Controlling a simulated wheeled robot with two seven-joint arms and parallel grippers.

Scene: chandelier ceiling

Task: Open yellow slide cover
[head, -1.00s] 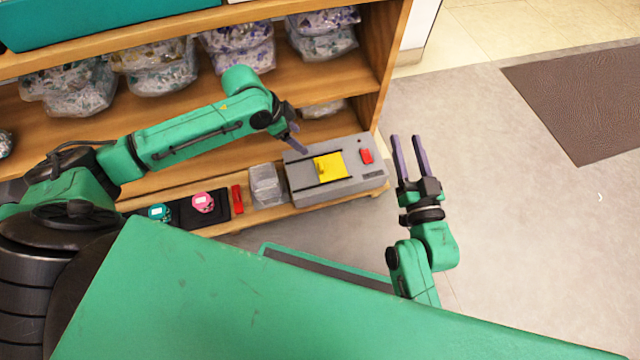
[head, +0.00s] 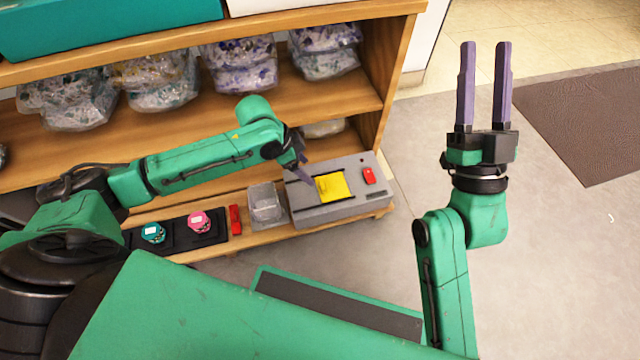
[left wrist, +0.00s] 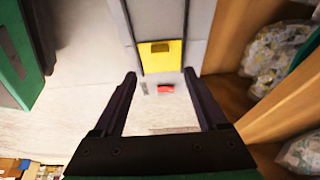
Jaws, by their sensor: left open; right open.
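The yellow slide cover (head: 333,187) sits in a dark track on top of a grey box (head: 310,214) on the lowest shelf. In the left wrist view the yellow cover (left wrist: 160,57) lies ahead, between and beyond the fingertips. My left gripper (head: 303,172) is beside the cover's left end in the head view; the wrist view shows its fingers (left wrist: 160,85) apart with nothing between them. I cannot tell whether it touches the cover. My right gripper (head: 484,50) is open, empty and raised over the floor at the right, away from the box.
A red switch (head: 369,175) is on the box's right part. Left of the box are a clear container (head: 265,203), a red item (head: 235,220) and a black tray (head: 175,237) with pink and teal pieces. Bagged goods (head: 325,52) fill the shelf above.

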